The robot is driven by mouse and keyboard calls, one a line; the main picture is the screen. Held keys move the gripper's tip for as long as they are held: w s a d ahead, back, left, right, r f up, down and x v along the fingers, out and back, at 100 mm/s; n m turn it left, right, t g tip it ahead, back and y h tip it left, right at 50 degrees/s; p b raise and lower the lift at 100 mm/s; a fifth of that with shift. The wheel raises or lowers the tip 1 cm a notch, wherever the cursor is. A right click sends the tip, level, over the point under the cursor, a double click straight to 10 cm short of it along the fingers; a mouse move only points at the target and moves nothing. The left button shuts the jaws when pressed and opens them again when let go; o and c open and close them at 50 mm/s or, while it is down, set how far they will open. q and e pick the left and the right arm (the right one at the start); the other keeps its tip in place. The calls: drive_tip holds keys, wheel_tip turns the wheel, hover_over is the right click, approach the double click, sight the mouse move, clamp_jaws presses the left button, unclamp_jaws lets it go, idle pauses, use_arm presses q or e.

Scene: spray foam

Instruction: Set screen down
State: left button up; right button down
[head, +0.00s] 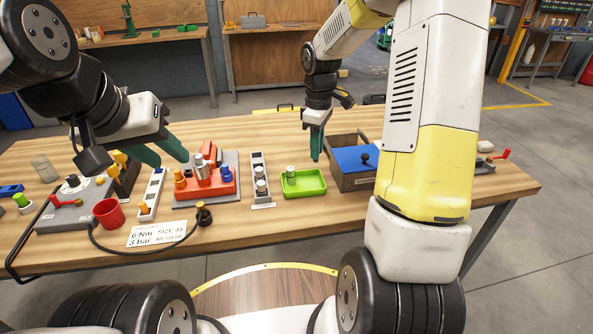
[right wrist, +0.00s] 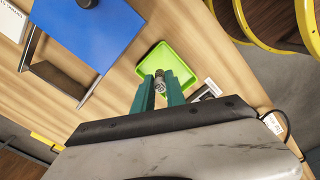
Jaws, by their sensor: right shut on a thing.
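The screen is hidden by the fingers in the head view. A small metallic cylinder (head: 290,171) stands in the tray.
A grey box with a blue panel (head: 353,158) stands right of the tray. A grey rack with cylinders (head: 260,180) and a red fixture (head: 207,184) stand to its left. A red cup (head: 108,213), label card (head: 157,233) and hose lie front left. The right front tabletop is clear.

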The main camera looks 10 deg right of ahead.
drive_tip(key=shift+d+n, duration=0.1)
drive_tip(key=shift+n, duration=0.2)
wheel_tip(320, 180, down, 10)
drive_tip(key=shift+r, duration=0.15)
drive_tip(key=c, duration=1.6)
unclamp_jaws()
drive_tip(key=shift+w, duration=0.1)
drive_tip(key=shift+c, duration=0.2)
